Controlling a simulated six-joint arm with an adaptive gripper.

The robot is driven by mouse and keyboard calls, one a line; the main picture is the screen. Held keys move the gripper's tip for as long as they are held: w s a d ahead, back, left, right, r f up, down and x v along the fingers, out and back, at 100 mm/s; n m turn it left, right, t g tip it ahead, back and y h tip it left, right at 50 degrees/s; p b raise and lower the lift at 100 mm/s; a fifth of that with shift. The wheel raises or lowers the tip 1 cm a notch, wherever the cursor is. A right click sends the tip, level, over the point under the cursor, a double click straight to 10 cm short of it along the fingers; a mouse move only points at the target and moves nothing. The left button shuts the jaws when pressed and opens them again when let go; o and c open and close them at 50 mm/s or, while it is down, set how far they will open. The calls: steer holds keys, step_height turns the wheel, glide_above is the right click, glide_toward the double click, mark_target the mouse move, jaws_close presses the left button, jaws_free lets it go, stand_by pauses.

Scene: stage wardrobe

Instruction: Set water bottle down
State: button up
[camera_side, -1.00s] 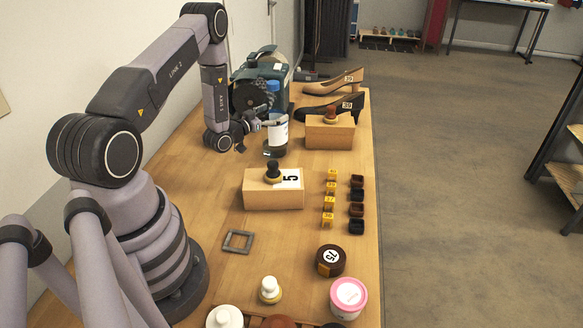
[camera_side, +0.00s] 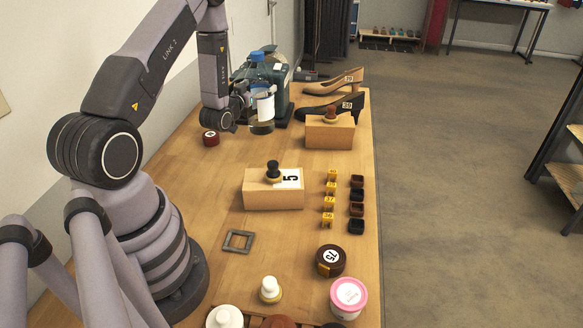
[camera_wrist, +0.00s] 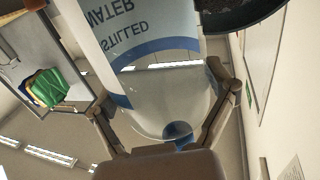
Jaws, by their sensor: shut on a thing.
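The water bottle (camera_side: 265,106) is clear, with a white label and a blue cap. In the side view it is upright in front of the dark green machine, and its base appears to be above the table. My gripper (camera_side: 252,101) is shut on its side. In the wrist view the bottle (camera_wrist: 165,85) fills the middle, its "distilled water" label upside down, with my gripper's fingers (camera_wrist: 168,115) on both sides of it. The exact gap between base and table cannot be told.
A dark red tin (camera_side: 211,138) stands on the table (camera_side: 190,175) left of the bottle. The green machine (camera_side: 280,80) is close behind. Shoes (camera_side: 335,105) and a wooden block (camera_side: 330,133) are to the right, another block (camera_side: 273,190) in front. Bare tabletop lies around the tin.

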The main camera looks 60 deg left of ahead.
steer(key=s+a+n+g+y, duration=0.2)
steer(key=s+n+g+y, duration=0.65)
steer(key=s, duration=0.35)
step_height(320, 180, down, 8)
steer(key=shift+s+m+h, duration=0.25)
steer(key=shift+m+h, duration=0.1)
steer(key=shift+m, duration=0.1)
steer(key=shift+d+f, duration=0.1)
steer(key=o, duration=1)
steer(key=shift+o, duration=0.2)
